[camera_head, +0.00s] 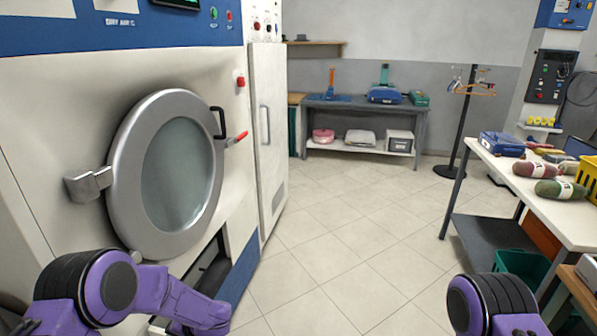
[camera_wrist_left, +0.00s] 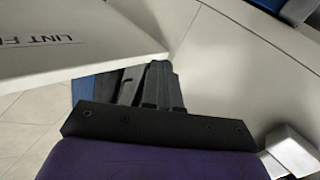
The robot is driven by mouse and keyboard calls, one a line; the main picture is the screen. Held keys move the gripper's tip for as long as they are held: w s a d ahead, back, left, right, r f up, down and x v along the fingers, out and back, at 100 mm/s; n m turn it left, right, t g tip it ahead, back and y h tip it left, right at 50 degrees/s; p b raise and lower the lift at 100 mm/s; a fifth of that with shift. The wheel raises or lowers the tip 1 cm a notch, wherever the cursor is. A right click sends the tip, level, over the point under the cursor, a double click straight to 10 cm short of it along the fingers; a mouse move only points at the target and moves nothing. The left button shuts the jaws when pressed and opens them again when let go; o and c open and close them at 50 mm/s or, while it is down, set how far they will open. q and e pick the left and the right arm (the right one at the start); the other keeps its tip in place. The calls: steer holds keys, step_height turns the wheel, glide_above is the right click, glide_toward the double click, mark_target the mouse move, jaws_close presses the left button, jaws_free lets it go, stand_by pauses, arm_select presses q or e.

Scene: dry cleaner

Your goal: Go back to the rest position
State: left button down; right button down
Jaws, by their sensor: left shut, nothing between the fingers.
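My left arm comes in at the lower left of the head view, in front of the large dry-cleaning machine (camera_head: 60,140). Its gripper cannot be made out there. In the left wrist view my left gripper (camera_wrist_left: 162,72) is shut and empty, its fingers side by side. A white panel marked "LINT F…" (camera_wrist_left: 70,45) lies beside the fingers at the left; whether they touch cannot be told. The machine's round glass door (camera_head: 180,175) is closed in the head view. Only the upper part of my right arm shows at the lower right; its gripper is out of view.
A dark opening (camera_head: 207,272) is low in the machine, close to my left arm. A grey bench (camera_head: 345,104) and a coat stand (camera_head: 460,125) are farther back. The tiled floor between is clear.

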arm_select(q)
steer(key=s+d+f+n+h+b, duration=0.1)
steer(key=s+f, duration=0.4)
steer(key=s, duration=0.6)
steer(key=s+d+f+n+h+b, duration=0.1)
steer(key=s+f+n+h+b, duration=0.2)
steer(key=s, duration=0.8)
steer(key=s+f+n+t+h+b, duration=0.1)
steer(key=s+f+n+b, duration=0.1)
steer(key=s+f, duration=0.5)
steer(key=s+n, duration=0.1)
steer(key=s, duration=0.3)
steer(key=shift+s+d+h+b, duration=0.15)
steer(key=shift+d+h+b, duration=0.2)
steer(key=shift+d+h, duration=0.05)
